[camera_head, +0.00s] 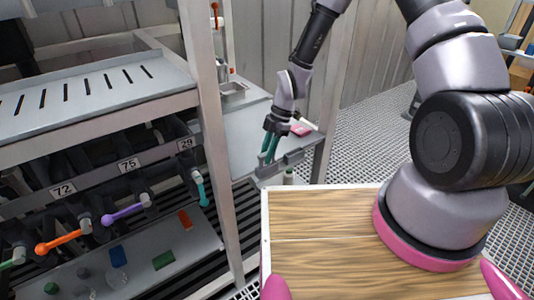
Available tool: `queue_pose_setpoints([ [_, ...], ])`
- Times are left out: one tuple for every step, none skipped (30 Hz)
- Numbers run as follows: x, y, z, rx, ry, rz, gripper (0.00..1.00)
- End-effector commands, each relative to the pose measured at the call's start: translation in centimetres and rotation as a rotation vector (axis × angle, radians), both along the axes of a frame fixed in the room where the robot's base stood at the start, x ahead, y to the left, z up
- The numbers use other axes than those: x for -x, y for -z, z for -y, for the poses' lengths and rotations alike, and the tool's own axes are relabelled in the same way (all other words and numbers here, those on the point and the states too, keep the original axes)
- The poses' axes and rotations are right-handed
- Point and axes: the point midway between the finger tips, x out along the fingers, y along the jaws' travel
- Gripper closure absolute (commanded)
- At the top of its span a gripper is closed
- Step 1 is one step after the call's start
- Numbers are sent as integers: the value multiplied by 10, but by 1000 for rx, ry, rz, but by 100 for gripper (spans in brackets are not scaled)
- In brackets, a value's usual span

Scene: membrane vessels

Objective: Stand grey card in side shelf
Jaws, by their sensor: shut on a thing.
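My gripper (268,156) has teal fingers and points down at the front edge of the side shelf (240,135). It is shut on the grey card, which is small and hard to tell from the grey metal around the fingertips. A grey notched holder (293,157) runs along the shelf's front edge, just right of the fingers. I cannot tell whether the card touches the shelf or the holder.
Coloured valve handles, including an orange one (58,241), line the left rack. A wooden board (325,255) lies in front.

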Motion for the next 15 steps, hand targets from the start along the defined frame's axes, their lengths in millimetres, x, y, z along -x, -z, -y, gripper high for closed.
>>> queue_pose_setpoints([
  [1, 1, 0, 1, -1, -2, 100],
  [1, 1, 1, 1, -1, -2, 100],
  [1, 1, 1, 1, -1, -2, 72],
  [1, 2, 1, 1, -1, -2, 61],
  [1, 2, 1, 2, -1, -2, 49],
  [1, 2, 1, 2, -1, -2, 41],
  [1, 1, 1, 1, -1, -2, 41],
  [1, 1, 1, 1, -1, -2, 41],
  [1, 1, 1, 1, -1, -2, 41],
  [1, 1, 0, 1, -1, -2, 41],
  [1, 1, 0, 1, -1, -2, 41],
  [1, 1, 0, 1, -1, -2, 41],
  [1, 1, 0, 1, -1, -2, 41],
  [1, 1, 1, 1, -1, -2, 41],
  [0, 0, 1, 1, 0, -1, 41],
])
